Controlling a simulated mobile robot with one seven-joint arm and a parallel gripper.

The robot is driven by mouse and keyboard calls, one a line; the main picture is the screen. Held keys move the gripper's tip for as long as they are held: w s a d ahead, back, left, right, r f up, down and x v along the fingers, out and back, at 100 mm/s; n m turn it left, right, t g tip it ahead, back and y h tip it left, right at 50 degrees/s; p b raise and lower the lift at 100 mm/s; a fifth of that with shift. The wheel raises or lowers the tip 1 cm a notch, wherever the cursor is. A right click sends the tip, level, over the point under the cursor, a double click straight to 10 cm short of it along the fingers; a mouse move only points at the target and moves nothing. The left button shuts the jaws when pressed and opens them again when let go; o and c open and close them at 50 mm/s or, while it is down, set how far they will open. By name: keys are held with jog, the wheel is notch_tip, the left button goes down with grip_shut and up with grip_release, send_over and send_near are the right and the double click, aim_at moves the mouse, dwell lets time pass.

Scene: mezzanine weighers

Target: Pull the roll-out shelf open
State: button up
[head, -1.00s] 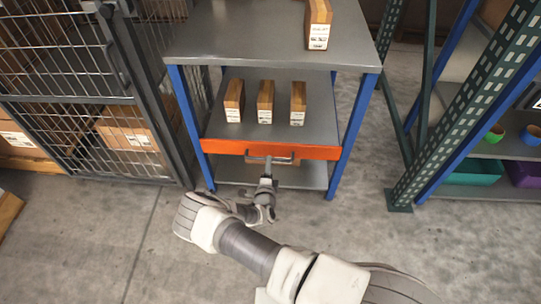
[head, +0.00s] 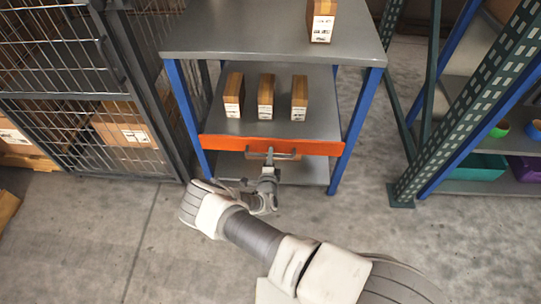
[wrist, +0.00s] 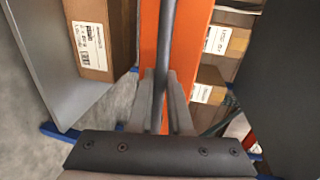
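The roll-out shelf (head: 225,142) has an orange front strip and sits low in a grey bench with blue legs. Its grey deck carries several brown boxes with white labels. A dark bar handle (head: 286,156) runs along the orange front. My gripper (head: 270,158) is at the middle of the handle. In the wrist view my gripper (wrist: 161,100) has one finger on each side of the handle (wrist: 176,35), close against it with no clear gap, and looks shut on it. The orange front (wrist: 150,40) lies just beyond. The shelf front looks roughly level with the bench legs.
Another box (head: 321,20) stands on the bench top (head: 240,35). A wire cage (head: 70,60) stands close on the left. A green rack post (head: 455,115) and shelves with coloured bins (head: 470,167) are on the right. The concrete floor (head: 100,235) in front is clear.

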grip_shut()
dwell(1.0)
jog(key=shift+s, duration=0.1)
